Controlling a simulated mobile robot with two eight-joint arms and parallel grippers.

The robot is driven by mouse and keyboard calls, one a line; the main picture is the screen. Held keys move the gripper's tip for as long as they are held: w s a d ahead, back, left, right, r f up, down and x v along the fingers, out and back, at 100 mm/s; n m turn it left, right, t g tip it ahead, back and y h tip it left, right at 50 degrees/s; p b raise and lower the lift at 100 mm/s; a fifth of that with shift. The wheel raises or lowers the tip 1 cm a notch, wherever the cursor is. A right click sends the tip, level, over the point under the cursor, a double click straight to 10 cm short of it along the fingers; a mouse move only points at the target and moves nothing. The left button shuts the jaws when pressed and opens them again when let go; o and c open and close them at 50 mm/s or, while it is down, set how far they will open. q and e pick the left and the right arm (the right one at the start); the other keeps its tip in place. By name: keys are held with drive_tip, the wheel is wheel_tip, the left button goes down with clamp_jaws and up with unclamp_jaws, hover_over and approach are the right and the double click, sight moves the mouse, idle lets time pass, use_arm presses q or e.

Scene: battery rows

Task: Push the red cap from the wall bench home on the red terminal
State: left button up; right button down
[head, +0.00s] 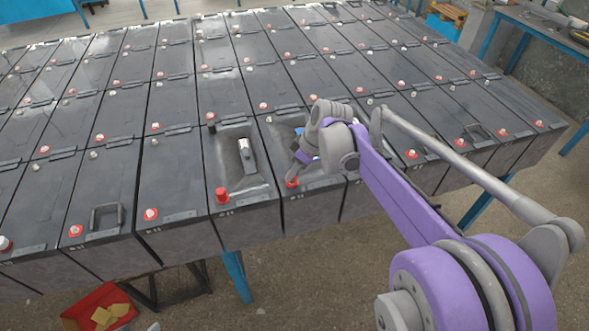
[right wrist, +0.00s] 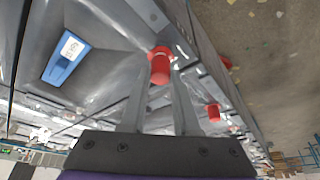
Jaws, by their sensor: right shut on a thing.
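My right gripper (head: 294,172) reaches down to the front edge of a dark battery in the near row. In the right wrist view its two fingers (right wrist: 160,80) are shut on a red cap (right wrist: 160,68). The red cap also shows in the head view (head: 291,183), just below the fingertips. A red terminal ring (right wrist: 155,50) shows right at the cap's far end. I cannot tell whether the cap is fully down on it. My left gripper is not in view.
A second red cap (head: 222,195) stands on the battery to the left, near a grey upright post (head: 245,150). A red box (head: 95,305) sits on the floor.

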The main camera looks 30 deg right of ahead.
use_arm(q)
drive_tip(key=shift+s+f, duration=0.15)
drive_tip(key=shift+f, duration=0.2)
use_arm(e)
drive_tip(key=shift+f, duration=0.45)
idle(0.4)
drive_tip(key=shift+c, duration=0.4)
unclamp_jaws()
drive_tip(key=shift+r+p, duration=1.55)
drive_tip(key=shift+r, duration=2.05)
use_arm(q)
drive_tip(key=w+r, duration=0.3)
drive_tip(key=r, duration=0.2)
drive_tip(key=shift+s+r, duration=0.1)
